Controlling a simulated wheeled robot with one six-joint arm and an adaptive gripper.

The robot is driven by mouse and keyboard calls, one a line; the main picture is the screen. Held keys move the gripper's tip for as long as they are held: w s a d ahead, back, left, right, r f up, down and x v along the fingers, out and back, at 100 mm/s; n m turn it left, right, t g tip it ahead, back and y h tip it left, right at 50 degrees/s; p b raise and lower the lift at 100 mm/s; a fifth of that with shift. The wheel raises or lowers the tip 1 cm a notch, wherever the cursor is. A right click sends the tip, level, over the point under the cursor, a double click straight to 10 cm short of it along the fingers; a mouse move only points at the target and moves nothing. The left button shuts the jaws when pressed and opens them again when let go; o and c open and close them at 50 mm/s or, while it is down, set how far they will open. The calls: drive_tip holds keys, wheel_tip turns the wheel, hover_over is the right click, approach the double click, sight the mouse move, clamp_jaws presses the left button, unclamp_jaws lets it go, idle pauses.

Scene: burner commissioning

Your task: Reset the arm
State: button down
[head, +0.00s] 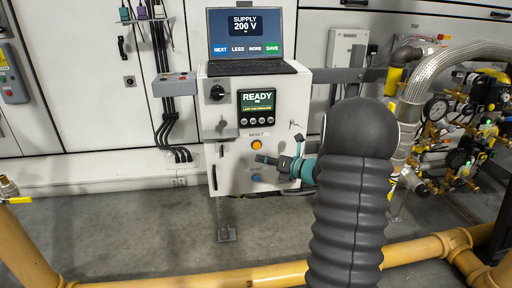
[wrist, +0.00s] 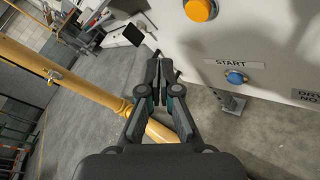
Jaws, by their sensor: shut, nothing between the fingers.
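My gripper (head: 264,160) is shut with nothing in it, in front of the white control cabinet (head: 225,160). In the head view its tips lie just below the orange button (head: 257,145), under a RESET label that is hard to read. In the wrist view the closed fingers (wrist: 161,68) point up the picture, apart from the orange button (wrist: 201,8) at the top and left of the blue START button (wrist: 236,77). Whether the fingertips touch the cabinet cannot be told.
A laptop (head: 247,37) showing SUPPLY 200 V sits on the cabinet. The cabinet's screen (head: 257,104) reads READY. Yellow pipe (head: 200,279) runs low across the front. Gauges and valves (head: 455,120) crowd the right. Grey floor (head: 130,235) at left is clear.

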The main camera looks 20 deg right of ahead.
idle(0.4)
drive_tip(key=s+a+f+n+g, duration=0.5)
drive_tip(key=s+f+n+g, duration=0.15)
drive_tip(key=n, duration=0.35)
drive_tip(key=s+a+r+n+g+h+p, duration=0.15)
drive_tip(key=s+a+n+g, duration=0.45)
drive_tip(key=s+n, duration=0.65)
drive_tip(key=s+a+r+n+t+h+p, duration=0.2)
drive_tip(key=s+a+r+n+h, duration=0.1)
drive_tip(key=s+r+n, duration=0.4)
drive_tip(key=s+a+r+n+t+h+p, duration=0.1)
drive_tip(key=s+a+r+n+h+p, duration=0.2)
drive_tip(key=s+a+r+n, duration=0.2)
drive_tip(key=s+r+n, duration=0.3)
drive_tip(key=s+r, duration=0.1)
drive_tip(key=r, duration=0.1)
drive_tip(key=shift+s+a+r+t, duration=0.25)
drive_tip(key=shift+a+r+t, duration=0.05)
drive_tip(key=shift+a+t, duration=0.05)
